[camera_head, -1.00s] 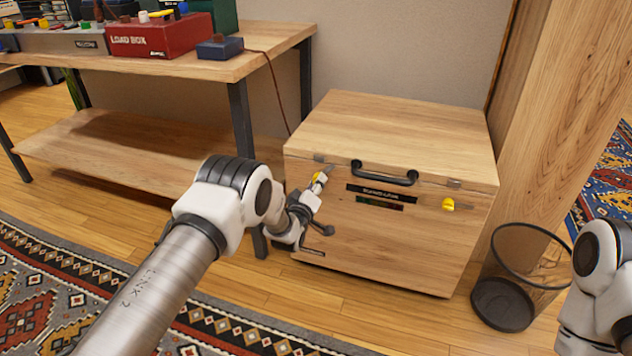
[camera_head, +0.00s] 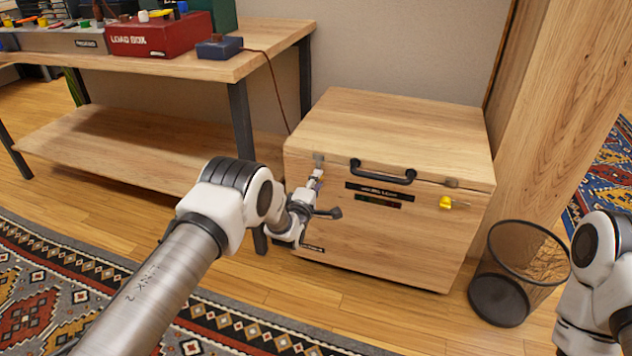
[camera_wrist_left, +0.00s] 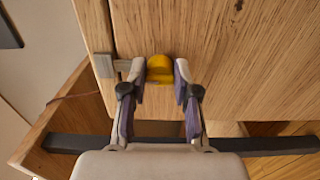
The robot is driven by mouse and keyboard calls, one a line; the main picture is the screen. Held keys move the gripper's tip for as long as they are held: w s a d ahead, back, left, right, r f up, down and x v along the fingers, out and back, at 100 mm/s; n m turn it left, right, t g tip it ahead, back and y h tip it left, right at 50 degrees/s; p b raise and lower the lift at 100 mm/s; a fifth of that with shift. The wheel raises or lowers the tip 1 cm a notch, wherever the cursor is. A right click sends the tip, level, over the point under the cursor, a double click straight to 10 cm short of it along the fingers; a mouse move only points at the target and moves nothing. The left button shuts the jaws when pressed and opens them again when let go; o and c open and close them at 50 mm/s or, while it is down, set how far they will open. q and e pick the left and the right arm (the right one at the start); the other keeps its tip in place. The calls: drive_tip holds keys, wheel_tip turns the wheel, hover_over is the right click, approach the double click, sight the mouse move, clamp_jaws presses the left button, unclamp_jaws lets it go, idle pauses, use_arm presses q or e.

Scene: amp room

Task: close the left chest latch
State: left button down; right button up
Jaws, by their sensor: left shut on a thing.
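The wooden chest (camera_head: 385,230) stands on the floor with its lid down. Its left latch is at the upper left of the front face. My left gripper (camera_head: 317,180) is at that latch, reaching in from the lower left, and mostly covers it in the head view. In the left wrist view the latch's yellow knob (camera_wrist_left: 160,68) sits between the fingertips of my left gripper (camera_wrist_left: 160,74), which are shut on it. A metal plate (camera_wrist_left: 104,66) shows just left of the fingers there. My right gripper is out of view.
The right latch (camera_head: 446,202) has a yellow knob on the chest front. A black handle (camera_head: 383,175) is between the latches. A wire waste basket (camera_head: 505,300) stands right of the chest. A wooden workbench (camera_head: 235,66) with a red load box (camera_head: 160,38) is at left.

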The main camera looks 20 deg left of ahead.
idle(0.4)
use_arm(q)
drive_tip(key=c, duration=0.8)
unclamp_jaws()
drive_tip(key=shift+c, duration=0.2)
drive_tip(key=shift+s, duration=0.1)
drive_tip(key=s, duration=1.1)
drive_tip(key=shift+s+a, duration=0.2)
drive_tip(key=shift+s, duration=0.2)
drive_tip(key=shift+f, duration=0.1)
